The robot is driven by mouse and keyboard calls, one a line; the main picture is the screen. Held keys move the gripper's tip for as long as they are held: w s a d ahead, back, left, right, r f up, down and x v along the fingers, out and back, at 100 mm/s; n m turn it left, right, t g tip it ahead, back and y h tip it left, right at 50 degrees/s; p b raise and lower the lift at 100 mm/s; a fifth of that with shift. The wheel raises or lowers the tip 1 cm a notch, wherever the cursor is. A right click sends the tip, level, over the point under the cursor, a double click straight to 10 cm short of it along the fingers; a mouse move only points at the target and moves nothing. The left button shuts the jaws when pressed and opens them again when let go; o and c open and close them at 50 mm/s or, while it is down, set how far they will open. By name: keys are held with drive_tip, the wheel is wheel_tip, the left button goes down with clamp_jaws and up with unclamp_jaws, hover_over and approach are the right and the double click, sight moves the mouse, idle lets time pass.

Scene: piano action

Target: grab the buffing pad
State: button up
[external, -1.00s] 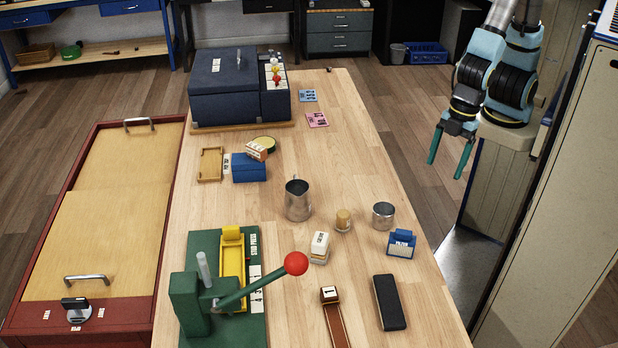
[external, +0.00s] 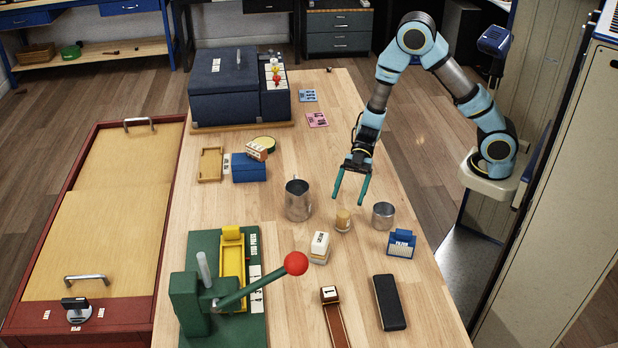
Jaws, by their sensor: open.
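No thing here carries a readable label naming it the buffing pad, so I cannot tell for sure which it is. My gripper (external: 350,199) is open and empty, fingers pointing down. It hangs over the table, close above and behind the tan cylinder in the picture; its exact height is hard to tell.
A metal jug (external: 298,200) and a metal cup (external: 383,216) flank the tan cylinder. A white block (external: 319,247) and a blue brush-like block (external: 401,243) stand nearer. A green press (external: 205,300) with a red-knobbed lever fills the front left.

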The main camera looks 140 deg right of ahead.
sight(341, 222)
drive_tip(key=shift+w+a+f, duration=0.1)
drive_tip(key=shift+a+f, duration=0.05)
drive_tip(key=x, duration=0.5)
drive_tip(key=shift+p, duration=0.4)
drive_tip(key=x, duration=0.1)
drive_tip(key=p+x, duration=0.1)
drive_tip(key=x, duration=0.2)
drive_tip(key=shift+w+a+r, duration=0.15)
drive_tip(key=shift+a+r, duration=0.1)
drive_tip(key=shift+w+a+f, duration=0.1)
drive_tip(key=shift+w+f, duration=0.15)
drive_tip(key=shift+w, duration=0.15)
clamp_jaws()
